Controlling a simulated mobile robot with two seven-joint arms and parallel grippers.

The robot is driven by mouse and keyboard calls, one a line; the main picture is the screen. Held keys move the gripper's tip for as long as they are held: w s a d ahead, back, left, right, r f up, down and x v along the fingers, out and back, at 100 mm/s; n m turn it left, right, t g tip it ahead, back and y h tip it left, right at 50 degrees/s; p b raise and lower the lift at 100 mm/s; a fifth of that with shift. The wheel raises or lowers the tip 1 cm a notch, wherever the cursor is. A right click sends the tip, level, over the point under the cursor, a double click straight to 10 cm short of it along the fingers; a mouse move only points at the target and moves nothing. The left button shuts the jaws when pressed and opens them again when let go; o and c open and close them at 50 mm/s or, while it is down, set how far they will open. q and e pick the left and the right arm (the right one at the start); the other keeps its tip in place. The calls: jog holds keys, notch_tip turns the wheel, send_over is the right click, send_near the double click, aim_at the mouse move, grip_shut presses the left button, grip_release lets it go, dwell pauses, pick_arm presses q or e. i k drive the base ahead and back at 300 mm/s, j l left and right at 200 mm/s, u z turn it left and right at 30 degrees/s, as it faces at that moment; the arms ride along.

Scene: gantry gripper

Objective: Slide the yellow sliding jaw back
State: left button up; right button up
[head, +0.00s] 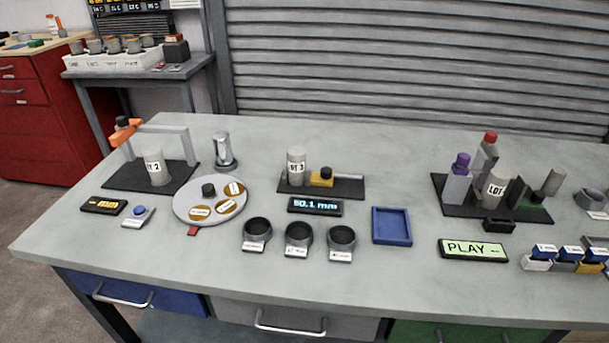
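The yellow sliding jaw (321,178) sits on a dark gauge base with a grey rail (349,187) near the middle of the table. It has a dark knob on top. A grey cylinder with a white label (296,167) stands just left of the jaw, at the left end of the base; I cannot tell whether they touch. A display (315,206) in front of the base appears to read 50.1 mm, though its first digit is unclear. Neither of my grippers is in view.
A round turntable (209,212) and an orange-armed gantry (150,140) stand left. Three dark cups, the middle one here (298,236), and a blue tray (391,226) lie in front. A dark fixture with blocks (490,190) stands right. The table behind the jaw is clear.

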aim_at(325, 178)
jog(key=j+u, duration=0.15)
jog(key=u, duration=0.15)
jog(key=k+j+u, duration=0.1)
jog(key=u, duration=0.2)
jog(key=i+j, duration=0.1)
jog(key=j, duration=0.2)
jog(key=i+j, duration=0.1)
jog(key=j, duration=0.2)
jog(key=i+u, duration=0.2)
jog(key=k+j, duration=0.05)
